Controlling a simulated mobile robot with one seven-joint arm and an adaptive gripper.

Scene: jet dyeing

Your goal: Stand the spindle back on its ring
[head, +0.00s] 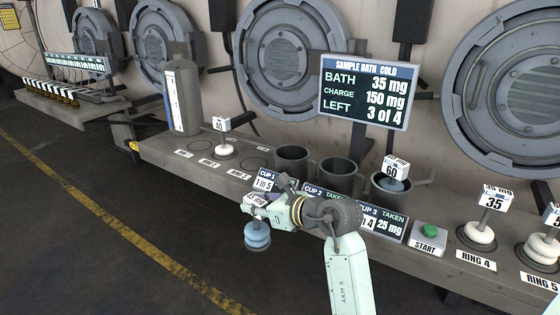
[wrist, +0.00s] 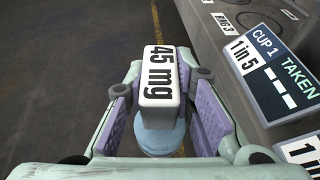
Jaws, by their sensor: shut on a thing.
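My gripper (head: 262,212) is shut on a spindle, held in the air in front of the bench. The spindle has a white block marked 45 mg (wrist: 160,75) on top and blue discs (head: 258,237) below. The blue discs also show between the fingers in the wrist view (wrist: 158,135). The spindle hangs roughly upright, apart from the bench. Two flat rings at the left of the bench look empty: one (head: 202,144) left of the spindle marked 40 (head: 224,149), one (head: 252,162) right of it.
Cups (head: 292,160) stand behind the cup signs, and a spindle marked 60 (head: 394,181) sits in the rightmost. A START button (head: 429,233), RING 4 with a spindle marked 35 (head: 480,235) and RING 5 (head: 540,250) are right. A grey bottle (head: 183,100) stands left. Floor before the bench is clear.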

